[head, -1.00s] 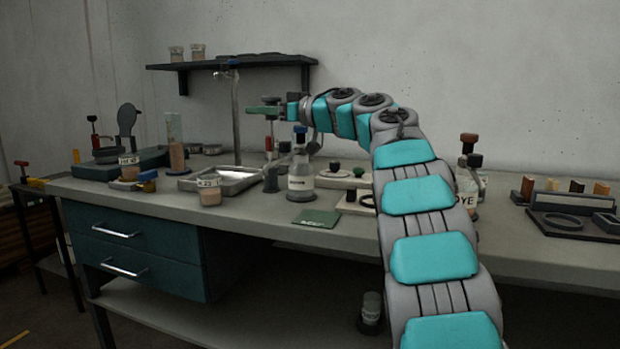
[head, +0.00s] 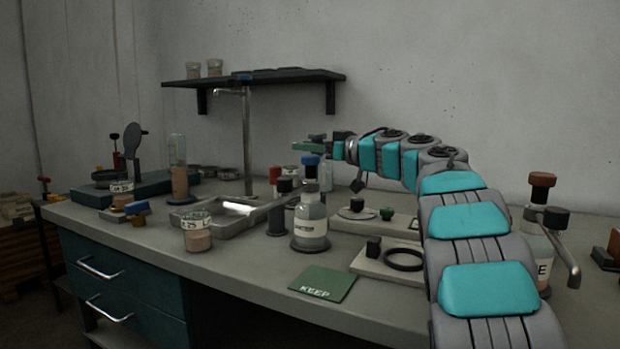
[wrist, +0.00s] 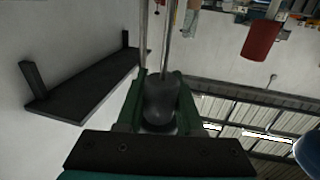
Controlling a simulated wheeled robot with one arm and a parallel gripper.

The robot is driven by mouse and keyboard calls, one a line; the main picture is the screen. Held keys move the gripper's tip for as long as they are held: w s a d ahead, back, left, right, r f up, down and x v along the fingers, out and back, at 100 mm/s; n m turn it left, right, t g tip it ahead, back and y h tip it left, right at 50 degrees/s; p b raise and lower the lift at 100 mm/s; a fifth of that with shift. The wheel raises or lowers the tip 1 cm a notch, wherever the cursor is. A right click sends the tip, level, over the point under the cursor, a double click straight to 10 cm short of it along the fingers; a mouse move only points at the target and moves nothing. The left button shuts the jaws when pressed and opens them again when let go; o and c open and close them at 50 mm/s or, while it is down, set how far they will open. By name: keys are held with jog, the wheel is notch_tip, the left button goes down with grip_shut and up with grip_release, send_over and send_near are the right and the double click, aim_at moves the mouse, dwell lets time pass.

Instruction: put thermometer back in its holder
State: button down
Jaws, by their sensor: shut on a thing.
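My gripper (head: 308,147) is raised over the back of the bench in the head view, left of the arm. In the wrist view its green fingers (wrist: 158,98) are shut on a dark grey rounded piece (wrist: 161,97). A thin rod (wrist: 168,40) runs from that piece toward the top of the picture. This looks like the thermometer, but its markings are too small to read. In the head view the held thing is too small to make out. A dark upright cylinder (head: 277,219) stands below the gripper; I cannot tell whether it is the holder.
A blue-capped bottle (head: 310,224) stands close below the gripper. A metal tray (head: 195,222), a tap (head: 247,140) and a labelled jar (head: 198,235) are to the left. A wall shelf (head: 255,79) is behind. A green KEEP mat (head: 323,284) lies near the front edge.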

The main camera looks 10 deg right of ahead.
notch_tip(320, 180, down, 6)
jog(key=shift+b, duration=0.8)
jog(key=shift+f, duration=0.1)
